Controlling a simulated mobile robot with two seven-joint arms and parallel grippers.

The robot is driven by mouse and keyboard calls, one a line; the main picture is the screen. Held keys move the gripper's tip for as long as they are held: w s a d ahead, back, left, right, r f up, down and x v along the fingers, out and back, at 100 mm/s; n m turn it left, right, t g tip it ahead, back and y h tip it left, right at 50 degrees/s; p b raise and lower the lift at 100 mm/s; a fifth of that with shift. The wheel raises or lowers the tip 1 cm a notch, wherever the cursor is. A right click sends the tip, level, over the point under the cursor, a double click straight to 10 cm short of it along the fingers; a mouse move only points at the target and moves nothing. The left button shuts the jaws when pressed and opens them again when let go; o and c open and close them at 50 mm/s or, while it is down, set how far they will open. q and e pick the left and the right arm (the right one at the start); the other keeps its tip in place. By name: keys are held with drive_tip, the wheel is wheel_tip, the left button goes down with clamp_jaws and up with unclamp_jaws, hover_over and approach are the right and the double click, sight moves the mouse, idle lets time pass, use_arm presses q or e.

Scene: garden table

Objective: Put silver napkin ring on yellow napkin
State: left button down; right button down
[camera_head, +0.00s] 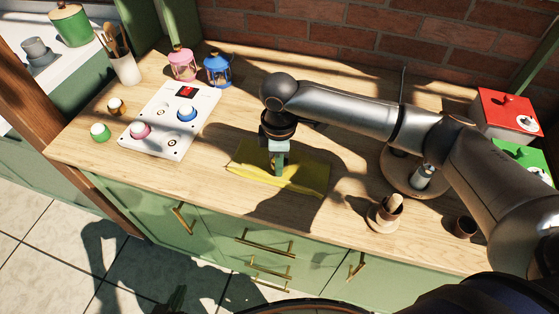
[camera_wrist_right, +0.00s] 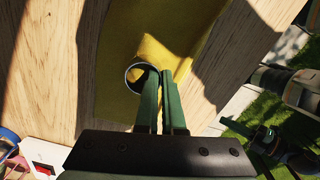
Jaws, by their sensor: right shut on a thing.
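The yellow napkin (camera_head: 311,180) lies flat on the wooden counter, near its front edge. It also fills much of the upper middle of the right wrist view (camera_wrist_right: 114,95). My right gripper (camera_head: 279,172) points down over the napkin. In the right wrist view my right gripper (camera_wrist_right: 162,76) is shut on the rim of the silver napkin ring (camera_wrist_right: 130,81), which sits at the fingertips against the yellow background. I cannot tell whether the ring touches the napkin. The ring is hidden or too small in the head view. My left gripper is not in view.
A white panel (camera_head: 160,131) with coloured knobs stands left of the napkin. Pink (camera_head: 182,66) and blue (camera_head: 218,70) lanterns stand behind. The counter's front edge is close.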

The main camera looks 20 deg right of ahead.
drive_tip(key=c, duration=1)
unclamp_jaws()
drive_tip(key=shift+f, duration=0.2)
drive_tip(key=shift+c, duration=0.2)
drive_tip(key=shift+r, duration=0.1)
wheel_tip(320, 180, up, 13)
